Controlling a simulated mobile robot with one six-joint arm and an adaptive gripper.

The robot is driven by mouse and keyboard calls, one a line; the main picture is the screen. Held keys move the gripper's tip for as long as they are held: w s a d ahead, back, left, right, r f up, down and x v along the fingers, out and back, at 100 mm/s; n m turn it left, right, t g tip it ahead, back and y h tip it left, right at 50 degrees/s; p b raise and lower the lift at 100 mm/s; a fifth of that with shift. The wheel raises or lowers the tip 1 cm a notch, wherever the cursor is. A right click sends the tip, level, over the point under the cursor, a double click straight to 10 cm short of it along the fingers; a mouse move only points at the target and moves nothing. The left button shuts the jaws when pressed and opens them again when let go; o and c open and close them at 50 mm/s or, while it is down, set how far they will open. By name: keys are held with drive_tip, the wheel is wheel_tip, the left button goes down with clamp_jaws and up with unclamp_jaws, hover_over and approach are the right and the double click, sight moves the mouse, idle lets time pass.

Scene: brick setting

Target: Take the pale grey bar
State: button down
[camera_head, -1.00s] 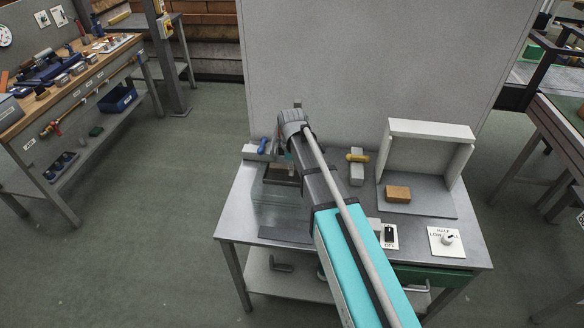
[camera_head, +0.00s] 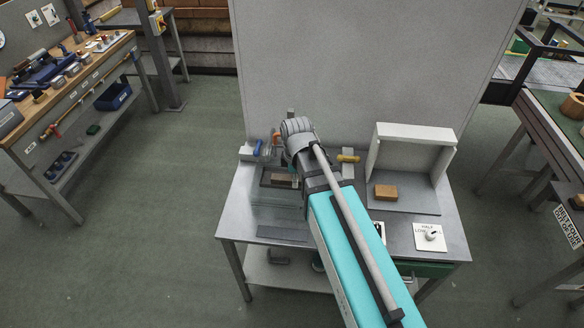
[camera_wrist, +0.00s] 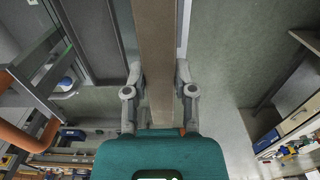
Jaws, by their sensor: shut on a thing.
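In the wrist view, the fingers of my gripper (camera_wrist: 160,85) are closed on both sides of a long flat bar (camera_wrist: 157,40). The bar looks brownish grey in this light and runs out through the top of the picture. In the head view, my forearm and wrist (camera_head: 305,150) reach over the left part of the metal bench (camera_head: 275,212) and hide the fingers. A narrow grey upright piece (camera_head: 290,113) shows just above the wrist; I cannot tell whether it is the same bar.
A brown block (camera_head: 282,178) shows beside my wrist. Grey pieces with a blue handle (camera_head: 258,147) and yellow handle (camera_head: 348,158) stand at the back. Right are a white open frame (camera_head: 415,133), an orange-brown block (camera_head: 386,192) and a dial plate (camera_head: 429,237). A tall panel (camera_head: 350,60) stands behind.

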drive_tip(key=shift+s+d+r, duration=0.1)
drive_tip(key=shift+s+r, duration=0.1)
drive_tip(key=shift+s, duration=0.3)
drive_tip(key=shift+s+d+r, duration=0.1)
drive_tip(key=shift+s+r, duration=0.1)
drive_tip(key=shift+s, duration=0.25)
drive_tip(key=shift+f, duration=0.1)
